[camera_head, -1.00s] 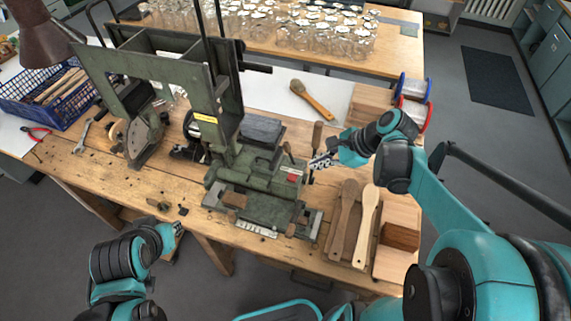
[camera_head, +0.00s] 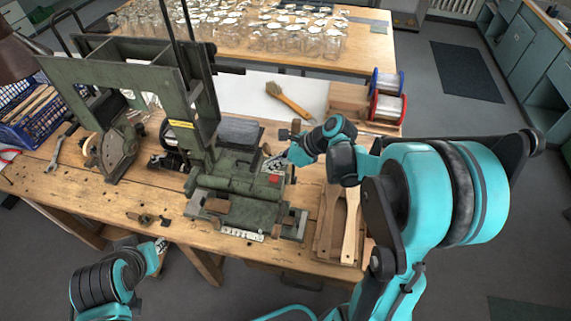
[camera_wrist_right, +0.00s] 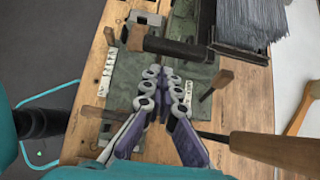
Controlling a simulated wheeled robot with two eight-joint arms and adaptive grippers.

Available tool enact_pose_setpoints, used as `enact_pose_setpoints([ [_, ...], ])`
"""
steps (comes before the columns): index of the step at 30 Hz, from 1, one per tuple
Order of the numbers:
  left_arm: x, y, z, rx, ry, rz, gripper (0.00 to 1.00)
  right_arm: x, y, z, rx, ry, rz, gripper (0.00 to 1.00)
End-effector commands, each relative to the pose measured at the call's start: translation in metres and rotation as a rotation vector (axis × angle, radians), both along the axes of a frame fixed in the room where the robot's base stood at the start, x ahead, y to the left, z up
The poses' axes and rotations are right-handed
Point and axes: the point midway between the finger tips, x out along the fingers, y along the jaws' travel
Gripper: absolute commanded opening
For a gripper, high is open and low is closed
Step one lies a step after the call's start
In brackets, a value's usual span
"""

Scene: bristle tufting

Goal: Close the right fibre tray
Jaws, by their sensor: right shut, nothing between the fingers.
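The green tufting machine (camera_head: 225,190) stands on the wooden bench. A dark tray of grey fibres (camera_head: 240,130) sits on its upper right part; it also shows in the right wrist view (camera_wrist_right: 250,22). I cannot tell which part is the right fibre tray or whether it is open. My right gripper (camera_head: 273,163) is shut and empty over the machine's right side, near the red label (camera_head: 274,180). In the right wrist view its fingers (camera_wrist_right: 160,84) meet above the green bed, apart from the fibres. My left gripper (camera_head: 160,246) is low, in front of the bench; its fingers are too small to judge.
A wooden-handled lever (camera_wrist_right: 270,150) lies close to the right fingers, and a wooden knob (camera_wrist_right: 222,78) stands near them. Wooden brush bodies (camera_head: 350,225) lie right of the machine. Wire spools (camera_head: 388,95) and a brush (camera_head: 290,98) are behind. Tall green uprights stand left.

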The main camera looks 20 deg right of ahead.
Motion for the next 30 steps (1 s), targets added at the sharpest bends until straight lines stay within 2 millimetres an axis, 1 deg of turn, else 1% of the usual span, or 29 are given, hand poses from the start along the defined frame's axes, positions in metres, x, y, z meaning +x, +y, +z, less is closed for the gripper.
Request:
enact_pose_setpoints([
  [1, 0.000, 0.000, -0.001, 0.000, 0.000, 0.000, 0.24, 0.003, 0.005, 0.000, 0.000, -0.001, 0.001, 0.00],
  [4, 0.000, 0.000, -0.002, 0.000, 0.000, 0.000, 0.24, 0.007, 0.011, 0.000, -0.001, 0.000, 0.002, 0.00],
  [16, 0.000, 0.000, -0.002, 0.000, 0.000, 0.000, 0.24, 0.009, 0.013, 0.001, -0.001, 0.000, -0.001, 0.00],
  [19, 0.000, 0.000, -0.003, 0.000, 0.000, 0.000, 0.24, 0.013, 0.019, 0.000, -0.002, -0.001, 0.001, 0.00],
  [23, 0.000, 0.000, -0.004, 0.000, 0.000, 0.000, 0.24, 0.029, 0.042, 0.000, -0.002, -0.001, 0.006, 0.00],
  [24, 0.000, 0.000, -0.005, 0.000, 0.000, 0.000, 0.24, 0.035, 0.053, 0.000, -0.001, 0.000, 0.008, 0.00],
  [30, 0.000, 0.000, -0.008, 0.000, 0.000, 0.000, 0.24, 0.068, 0.102, 0.000, -0.002, -0.001, 0.006, 0.00],
])
